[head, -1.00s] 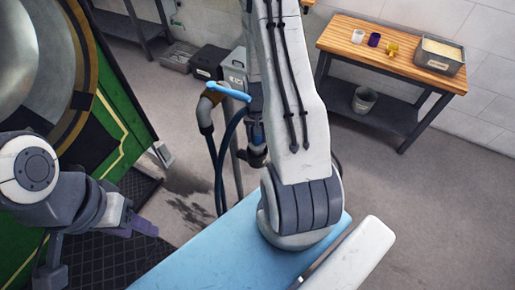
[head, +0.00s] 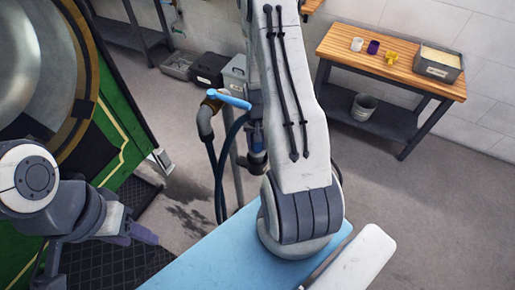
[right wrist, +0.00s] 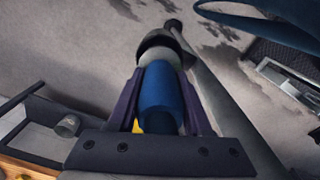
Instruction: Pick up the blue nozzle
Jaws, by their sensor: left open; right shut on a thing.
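The blue nozzle (right wrist: 160,100) lies between the two purple fingers of my right gripper (right wrist: 165,88) in the right wrist view. The fingers are shut on its blue body. A dark ring and grey part show at its far end. In the head view a small blue part of the nozzle (head: 257,138) shows beside the standpipe, below my right arm; much of that gripper is hidden. My left gripper (head: 132,233) is at the lower left of the head view, open, above a dark mat and far from the nozzle.
A standpipe with a light-blue lever (head: 228,98) and dark hose (head: 218,180) stands left of the nozzle. A light-blue surface (head: 225,255) lies below my right arm. The green tram (head: 120,125) is at the left. A wooden workbench (head: 345,35) stands at the back right.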

